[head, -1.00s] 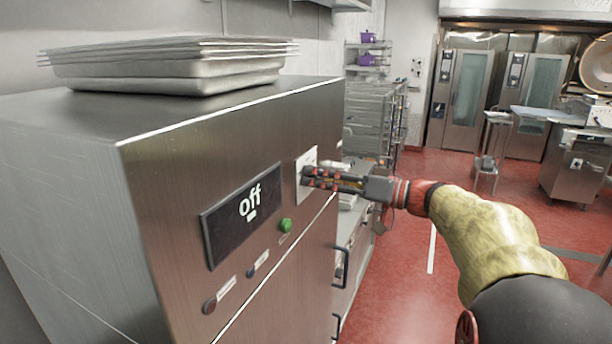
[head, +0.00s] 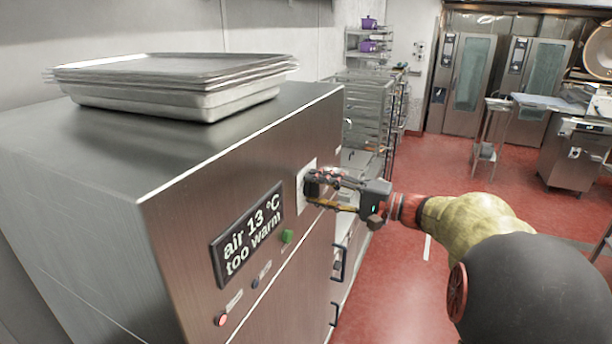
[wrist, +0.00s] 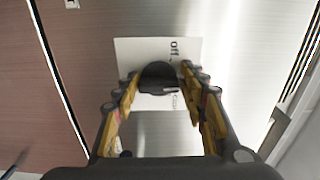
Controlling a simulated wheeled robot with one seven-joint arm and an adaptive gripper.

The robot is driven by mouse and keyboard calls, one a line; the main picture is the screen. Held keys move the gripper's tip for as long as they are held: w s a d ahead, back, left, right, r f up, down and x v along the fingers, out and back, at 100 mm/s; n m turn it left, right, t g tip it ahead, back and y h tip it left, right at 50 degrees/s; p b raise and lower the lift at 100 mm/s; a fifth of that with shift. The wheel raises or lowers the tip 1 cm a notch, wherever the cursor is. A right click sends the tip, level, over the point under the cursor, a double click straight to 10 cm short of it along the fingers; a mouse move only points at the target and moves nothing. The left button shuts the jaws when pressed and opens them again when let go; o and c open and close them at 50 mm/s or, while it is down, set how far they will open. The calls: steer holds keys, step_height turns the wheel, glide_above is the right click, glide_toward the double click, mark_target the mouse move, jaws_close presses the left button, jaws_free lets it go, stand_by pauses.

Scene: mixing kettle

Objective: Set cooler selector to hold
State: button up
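The cooler selector is a black knob (wrist: 158,76) on a white plate (wrist: 188,50) with dark lettering; "off" reads sideways in the wrist view. The plate also shows on the steel cabinet front in the head view (head: 306,176). My gripper (head: 312,187) is at the knob, with one finger above and one below. In the wrist view its fingers (wrist: 160,75) lie on both sides of the knob and appear closed on it. The knob's pointer direction is hidden. The cabinet display (head: 250,234) reads "air 13 °C too warm".
A green button (head: 287,236), a small dark blue button (head: 255,283) and a red-lit button (head: 220,319) sit below the display. Stacked metal trays (head: 180,88) lie on the cabinet top. Red floor (head: 440,170) is open to the right.

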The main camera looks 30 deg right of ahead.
steer(key=o, duration=0.4)
steer(key=shift+f, duration=0.1)
steer(key=shift+s+d, duration=0.1)
steer(key=b+v, duration=0.2)
steer(key=v, duration=0.4)
steer(key=shift+s+d, duration=0.2)
steer(key=shift+s, duration=0.15)
